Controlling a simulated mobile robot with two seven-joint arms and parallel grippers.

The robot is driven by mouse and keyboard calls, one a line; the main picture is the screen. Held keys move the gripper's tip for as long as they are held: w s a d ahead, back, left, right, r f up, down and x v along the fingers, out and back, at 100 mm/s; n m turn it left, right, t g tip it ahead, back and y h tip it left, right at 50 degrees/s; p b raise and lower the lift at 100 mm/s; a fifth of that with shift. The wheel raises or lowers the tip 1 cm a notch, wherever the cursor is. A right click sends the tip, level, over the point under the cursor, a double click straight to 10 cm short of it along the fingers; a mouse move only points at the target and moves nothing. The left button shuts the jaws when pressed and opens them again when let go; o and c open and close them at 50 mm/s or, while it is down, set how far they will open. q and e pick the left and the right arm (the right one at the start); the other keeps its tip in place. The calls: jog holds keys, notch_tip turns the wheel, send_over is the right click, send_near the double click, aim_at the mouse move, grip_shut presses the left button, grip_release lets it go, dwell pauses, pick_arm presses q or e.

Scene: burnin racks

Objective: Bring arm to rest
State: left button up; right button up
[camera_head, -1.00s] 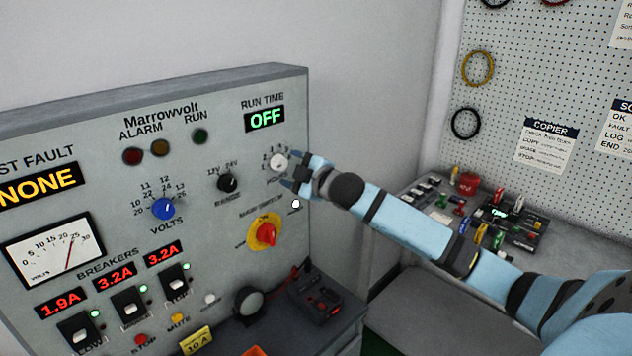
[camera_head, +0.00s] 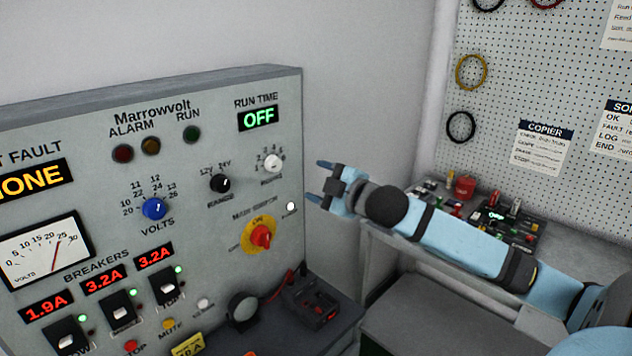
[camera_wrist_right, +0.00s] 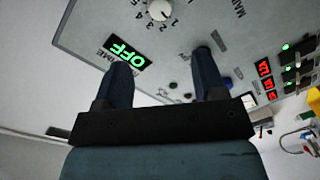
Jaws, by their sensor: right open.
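My right gripper (camera_head: 318,182) is open and empty, just right of the grey Marrowvolt panel (camera_head: 110,200) in the head view. Its two blue fingers point left toward the panel, apart from the white hours knob (camera_head: 272,163). In the right wrist view the two fingers (camera_wrist_right: 160,80) stand apart with nothing between them. That view also shows the white knob (camera_wrist_right: 160,10) and the green OFF display (camera_wrist_right: 124,53). My left gripper is not in view.
The panel has a blue volts knob (camera_head: 154,209), a black range knob (camera_head: 220,184) and a red-yellow main switch (camera_head: 261,237). A bench (camera_head: 590,248) with coloured parts stands at right, below a pegboard (camera_head: 560,80). A black device (camera_head: 312,302) sits on the panel's ledge.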

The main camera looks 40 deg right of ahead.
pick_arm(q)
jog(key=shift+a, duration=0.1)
pick_arm(e)
jog(key=s+a+f+m+g, duration=0.2)
jog(key=s+a+f, duration=0.2)
jog(key=f, duration=0.8)
jog(key=s+a+f+m+g, duration=0.1)
jog(key=s+a+f+m, duration=0.3)
jog(key=f, duration=0.9)
pick_arm(q)
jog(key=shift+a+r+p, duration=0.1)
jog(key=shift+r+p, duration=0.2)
jog(key=shift+p, duration=0.1)
pick_arm(e)
jog(key=s+a+f+m+g+y, duration=0.1)
jog(key=s+a+f+m+g, duration=0.2)
jog(key=s+a+f, duration=1.3)
jog(key=shift+a+m, duration=0.3)
jog(key=shift+a, duration=0.2)
jog(key=shift+f, duration=0.1)
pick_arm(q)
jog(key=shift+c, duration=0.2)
pick_arm(e)
jog(key=shift+s, duration=0.1)
